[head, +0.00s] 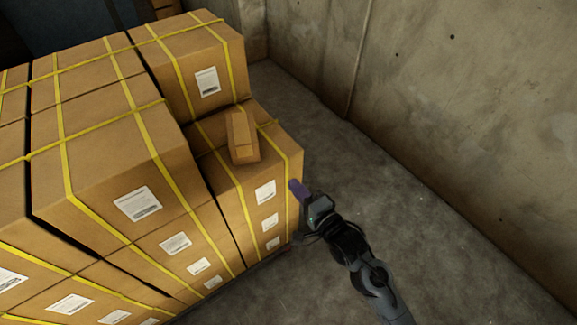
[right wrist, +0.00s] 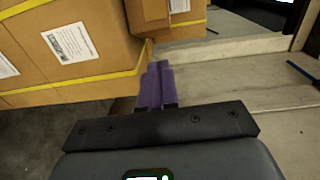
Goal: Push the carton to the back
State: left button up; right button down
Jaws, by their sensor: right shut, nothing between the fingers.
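A small brown carton (head: 243,138) lies on top of a lower, yellow-strapped box (head: 228,178) at the right end of the stack, near that box's front edge. My right gripper (head: 297,188) has purple fingers, shut and empty, beside the right side of that lower box. The gripper is to the right of the small carton and apart from it. In the right wrist view the closed fingers (right wrist: 156,84) point toward strapped cardboard. I cannot tell whether a brown box part (right wrist: 146,14) at the top there is the small carton. My left gripper is not in view.
Large strapped boxes (head: 100,150) fill the left, and a taller one (head: 190,60) stands behind the small carton. A concrete wall (head: 450,100) runs along the right. Grey floor (head: 330,145) between wall and boxes is clear apart from my arm.

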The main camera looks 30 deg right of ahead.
notch_tip(320, 180, down, 2)
jog(key=b, duration=0.4)
send_near(243, 147)
jog(key=w+d+f, duration=0.3)
jog(key=w+d, duration=0.1)
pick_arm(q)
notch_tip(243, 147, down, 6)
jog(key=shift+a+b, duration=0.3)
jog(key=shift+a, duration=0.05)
pick_arm(e)
jog(key=shift+w+a+f, duration=0.1)
jog(key=shift+w+a, duration=0.2)
jog(key=shift+w, duration=0.5)
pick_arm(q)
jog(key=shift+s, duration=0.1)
